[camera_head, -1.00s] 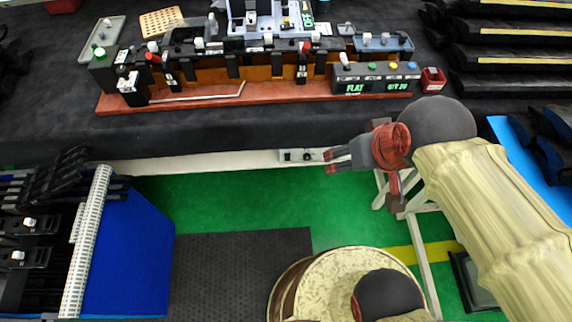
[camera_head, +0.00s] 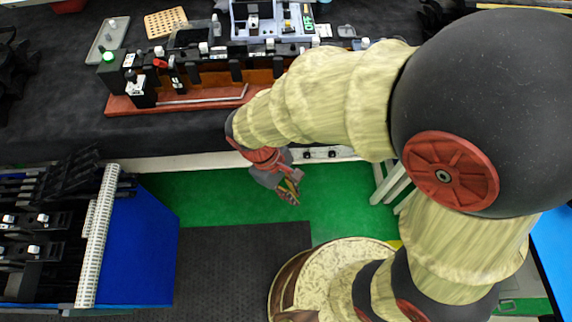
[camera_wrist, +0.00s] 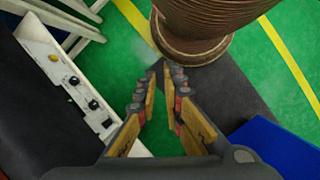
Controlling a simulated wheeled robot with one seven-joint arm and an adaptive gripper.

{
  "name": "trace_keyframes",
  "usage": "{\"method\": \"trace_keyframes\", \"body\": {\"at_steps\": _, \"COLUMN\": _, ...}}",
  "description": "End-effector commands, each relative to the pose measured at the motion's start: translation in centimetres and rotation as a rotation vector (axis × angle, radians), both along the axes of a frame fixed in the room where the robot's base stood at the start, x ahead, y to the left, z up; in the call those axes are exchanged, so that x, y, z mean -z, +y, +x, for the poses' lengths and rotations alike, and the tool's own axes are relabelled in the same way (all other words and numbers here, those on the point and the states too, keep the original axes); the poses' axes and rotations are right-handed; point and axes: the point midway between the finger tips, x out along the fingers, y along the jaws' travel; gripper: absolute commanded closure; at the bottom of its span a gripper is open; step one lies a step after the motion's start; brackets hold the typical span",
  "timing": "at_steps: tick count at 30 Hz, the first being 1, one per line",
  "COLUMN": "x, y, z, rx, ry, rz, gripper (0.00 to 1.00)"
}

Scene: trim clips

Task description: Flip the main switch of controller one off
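My gripper (camera_head: 289,188) hangs over the green floor, in front of the table's front edge. In the wrist view its two fingers (camera_wrist: 164,72) are apart with nothing between them. A pale control strip with dark knobs (camera_head: 320,153) runs under the table edge, just right of and beyond my gripper. It also shows left of the fingers in the wrist view (camera_wrist: 82,90), with a yellow button and black knobs, not touched. I cannot read any label naming controller one. The main switch cannot be told apart from the other knobs.
A red-brown fixture base (camera_head: 170,103) with black clips stands on the dark table (camera_head: 60,125); my arm hides its right part. A blue bin (camera_head: 145,245) with black parts stands at left. A dark mat (camera_head: 235,265) lies on the floor.

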Motion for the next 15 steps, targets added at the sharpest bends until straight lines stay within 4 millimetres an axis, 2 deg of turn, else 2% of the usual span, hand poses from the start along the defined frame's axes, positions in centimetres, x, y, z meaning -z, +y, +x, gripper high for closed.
{"method": "trace_keyframes", "body": {"at_steps": 4, "x": 2.4, "y": 0.9, "z": -0.7, "rx": -0.171, "ry": 0.087, "rz": -0.098, "gripper": 1.00}}
{"method": "trace_keyframes", "body": {"at_steps": 15, "x": 8.2, "y": 1.8, "z": -1.7, "rx": -0.633, "ry": 0.316, "rz": -0.347, "gripper": 1.00}}
